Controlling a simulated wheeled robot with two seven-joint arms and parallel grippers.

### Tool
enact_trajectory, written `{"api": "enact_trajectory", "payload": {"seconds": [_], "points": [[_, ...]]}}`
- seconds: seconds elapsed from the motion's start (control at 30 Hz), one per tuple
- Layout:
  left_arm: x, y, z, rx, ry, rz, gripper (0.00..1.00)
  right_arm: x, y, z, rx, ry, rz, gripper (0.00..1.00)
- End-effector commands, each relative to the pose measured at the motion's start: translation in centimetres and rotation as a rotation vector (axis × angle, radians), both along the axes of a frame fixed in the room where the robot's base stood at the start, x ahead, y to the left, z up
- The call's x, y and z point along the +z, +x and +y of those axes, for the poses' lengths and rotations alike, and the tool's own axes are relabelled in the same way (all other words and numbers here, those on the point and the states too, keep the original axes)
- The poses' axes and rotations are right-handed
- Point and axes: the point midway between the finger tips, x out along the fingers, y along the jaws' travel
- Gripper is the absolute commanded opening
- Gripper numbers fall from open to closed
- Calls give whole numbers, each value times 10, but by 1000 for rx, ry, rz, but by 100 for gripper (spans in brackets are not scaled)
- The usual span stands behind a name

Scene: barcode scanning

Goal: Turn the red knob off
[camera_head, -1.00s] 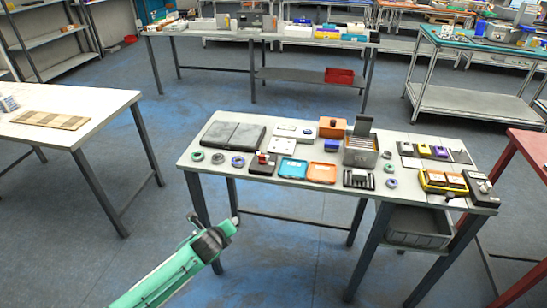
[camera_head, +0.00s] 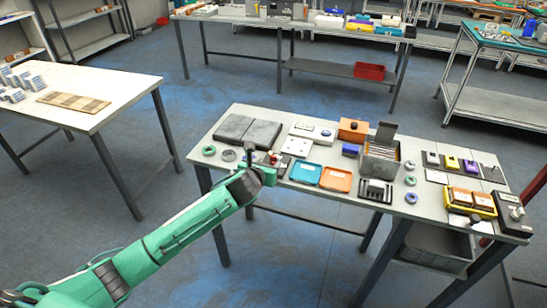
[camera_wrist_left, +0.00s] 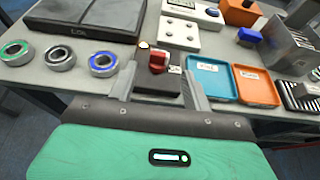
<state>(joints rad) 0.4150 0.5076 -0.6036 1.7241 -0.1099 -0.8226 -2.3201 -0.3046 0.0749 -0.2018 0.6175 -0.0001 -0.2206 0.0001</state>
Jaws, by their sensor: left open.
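The red knob (camera_wrist_left: 158,58) sits on a small dark box (camera_wrist_left: 157,84) near the table's front edge, seen in the left wrist view. In the head view the knob (camera_head: 271,157) is partly hidden by my left arm. My left gripper (camera_wrist_left: 158,77) is open, with its two fingers apart on either side of the box. The knob stands between and slightly beyond the fingertips. I cannot tell whether the fingers touch the box. In the head view my left gripper (camera_head: 262,162) is at the table's front left. My right gripper is not in view.
A blue tray (camera_wrist_left: 207,76) and an orange tray (camera_wrist_left: 255,85) lie right of the knob box. Several bearing rings, including a blue one (camera_wrist_left: 103,63), lie to its left. A dark flat case (camera_head: 249,130) lies behind. A grey bin (camera_head: 380,157) stands further right.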

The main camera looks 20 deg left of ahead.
Motion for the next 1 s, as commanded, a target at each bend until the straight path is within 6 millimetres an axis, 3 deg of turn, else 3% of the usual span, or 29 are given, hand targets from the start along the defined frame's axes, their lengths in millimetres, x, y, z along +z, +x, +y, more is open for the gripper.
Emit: {"api": "enact_trajectory", "payload": {"seconds": [0.2, 0.4, 0.87, 1.0], "points": [[-13, 32, -1, 2, -1, 2, 50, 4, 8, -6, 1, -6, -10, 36], [-21, 52, -2, 1, -1, 0, 50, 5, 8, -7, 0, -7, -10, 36], [-26, 61, -2, 0, 0, 0, 50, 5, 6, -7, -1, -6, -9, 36], [-26, 61, -2, 0, 0, 0, 26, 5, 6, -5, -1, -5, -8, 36]]}}
